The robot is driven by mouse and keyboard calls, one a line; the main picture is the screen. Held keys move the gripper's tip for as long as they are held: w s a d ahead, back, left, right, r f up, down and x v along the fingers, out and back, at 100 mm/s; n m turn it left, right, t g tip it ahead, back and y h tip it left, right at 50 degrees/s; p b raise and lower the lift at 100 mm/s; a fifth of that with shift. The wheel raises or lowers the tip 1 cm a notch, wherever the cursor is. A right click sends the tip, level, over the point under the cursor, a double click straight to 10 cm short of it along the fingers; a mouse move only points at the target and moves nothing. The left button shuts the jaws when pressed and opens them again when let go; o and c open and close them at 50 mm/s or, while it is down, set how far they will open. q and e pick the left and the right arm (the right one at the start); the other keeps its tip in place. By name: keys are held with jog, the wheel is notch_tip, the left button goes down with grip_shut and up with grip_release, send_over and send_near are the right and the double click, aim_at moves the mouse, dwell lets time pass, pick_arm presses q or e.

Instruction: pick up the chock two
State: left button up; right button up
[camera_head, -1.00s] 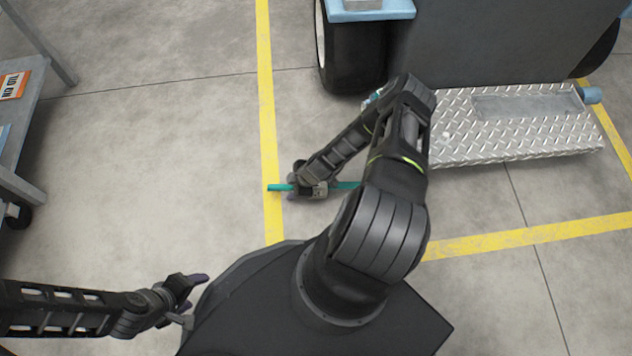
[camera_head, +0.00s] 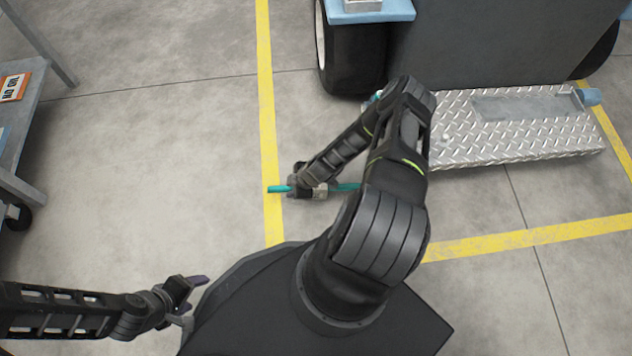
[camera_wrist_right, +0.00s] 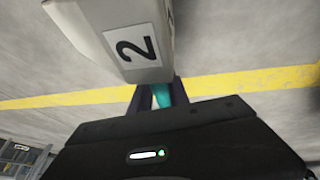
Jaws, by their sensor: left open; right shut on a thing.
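The chock two shows in the right wrist view as a pale grey block (camera_wrist_right: 108,28) with a white label reading "2". A teal bar (camera_wrist_right: 162,94) is below it, between the fingers of my right gripper (camera_wrist_right: 158,95). In the head view my right gripper (camera_head: 298,188) is low near the yellow floor line, shut on the chock's teal bar (camera_head: 276,189), which sticks out on both sides. The chock's body is mostly hidden there by my right arm. My left gripper (camera_head: 192,296) is open and empty at the lower left, far from the chock.
A cart with a black wheel (camera_head: 350,58) and a diamond-plate step (camera_head: 510,135) stands at the upper right. A grey shelf (camera_head: 22,190) on a caster is at the left edge. Yellow lines (camera_head: 268,120) mark the floor. The floor at left centre is clear.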

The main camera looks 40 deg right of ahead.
grip_shut()
dwell(0.7)
notch_tip(320, 180, up, 10)
jog(key=p, duration=0.4)
jog(key=shift+d, duration=0.1)
dwell(0.8)
